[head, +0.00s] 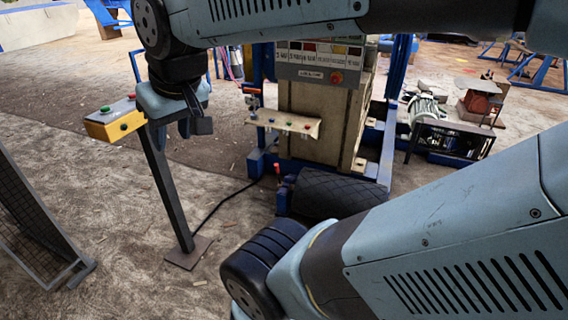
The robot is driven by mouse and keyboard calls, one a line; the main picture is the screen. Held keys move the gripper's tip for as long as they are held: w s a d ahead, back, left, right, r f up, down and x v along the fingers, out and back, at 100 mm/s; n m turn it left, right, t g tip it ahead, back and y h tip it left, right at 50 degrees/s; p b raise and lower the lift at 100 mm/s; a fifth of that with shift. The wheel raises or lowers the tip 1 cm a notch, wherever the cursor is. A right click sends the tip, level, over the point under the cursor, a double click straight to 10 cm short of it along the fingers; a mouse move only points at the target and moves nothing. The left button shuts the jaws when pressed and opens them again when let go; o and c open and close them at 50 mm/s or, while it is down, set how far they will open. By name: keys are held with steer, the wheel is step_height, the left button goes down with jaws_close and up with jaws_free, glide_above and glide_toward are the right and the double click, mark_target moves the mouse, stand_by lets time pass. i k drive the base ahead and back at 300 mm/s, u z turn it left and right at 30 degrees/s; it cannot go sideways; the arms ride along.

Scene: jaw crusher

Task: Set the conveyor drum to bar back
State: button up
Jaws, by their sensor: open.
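The conveyor drum (322,194) is a dark cylinder with a diamond-patterned surface. It lies low at the foot of the machine, and my arm hides part of its lower right. A small upright piece with a red-orange tip (278,170) stands at the drum's left end; I cannot tell whether it is the bar. My gripper (193,129) points down at the upper left, open, with nothing seen between its fingers. It is apart from the drum, up and to the left of it in the picture.
A yellow button box (116,120) with red and green buttons stands on a post (165,185) beside my gripper. The machine carries a sloped button shelf (284,122) and a labelled panel (318,62). A mesh guard (35,225) stands at left. A black cable crosses the floor.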

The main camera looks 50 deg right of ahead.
mark_target(321, 194)
steer(key=i, duration=0.15)
steer(key=z, duration=2)
steer(key=i, duration=1.45)
steer(key=u, duration=0.3)
